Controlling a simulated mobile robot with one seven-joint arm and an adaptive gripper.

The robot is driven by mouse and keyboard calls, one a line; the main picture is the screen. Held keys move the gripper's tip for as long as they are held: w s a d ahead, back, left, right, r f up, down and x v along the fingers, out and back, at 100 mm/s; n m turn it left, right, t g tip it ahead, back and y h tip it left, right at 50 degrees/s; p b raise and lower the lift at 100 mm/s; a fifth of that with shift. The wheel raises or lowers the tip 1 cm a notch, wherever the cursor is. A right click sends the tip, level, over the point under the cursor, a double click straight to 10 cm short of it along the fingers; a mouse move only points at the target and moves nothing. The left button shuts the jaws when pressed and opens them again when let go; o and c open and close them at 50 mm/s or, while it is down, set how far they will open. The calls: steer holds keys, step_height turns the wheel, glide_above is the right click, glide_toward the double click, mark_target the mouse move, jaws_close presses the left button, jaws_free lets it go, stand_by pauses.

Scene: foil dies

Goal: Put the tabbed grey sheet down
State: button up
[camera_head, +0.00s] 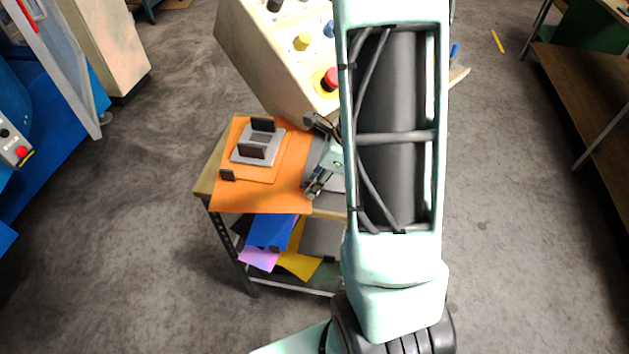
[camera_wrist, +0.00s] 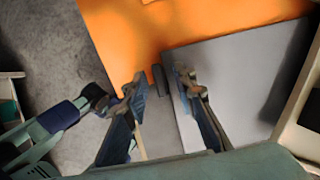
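A grey sheet (camera_wrist: 235,75) spreads across the right of the wrist view, over part of the orange sheet. A small dark grey tab (camera_wrist: 160,80) stands at its left edge. My gripper (camera_wrist: 160,88) is open, with one finger on either side of the tab and a visible gap to the left finger. The right finger overlaps the sheet in the picture; I cannot tell if it touches. In the head view my gripper (camera_head: 313,156) is spread at the right of the table, and my arm hides most of the grey sheet.
The orange sheet (camera_head: 283,190) covers the table's (camera_head: 201,186) left part. A grey block with black uprights (camera_head: 257,146) stands on it, beside a small dark tab (camera_head: 227,175). A control box (camera_head: 262,55) with a red button rises behind. Coloured sheets (camera_head: 268,231) fill the lower shelf.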

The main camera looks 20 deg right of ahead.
steer(key=p+v, duration=0.2)
steer(key=v, duration=1)
steer(key=shift+p, duration=0.3)
steer(key=shift+r, duration=0.1)
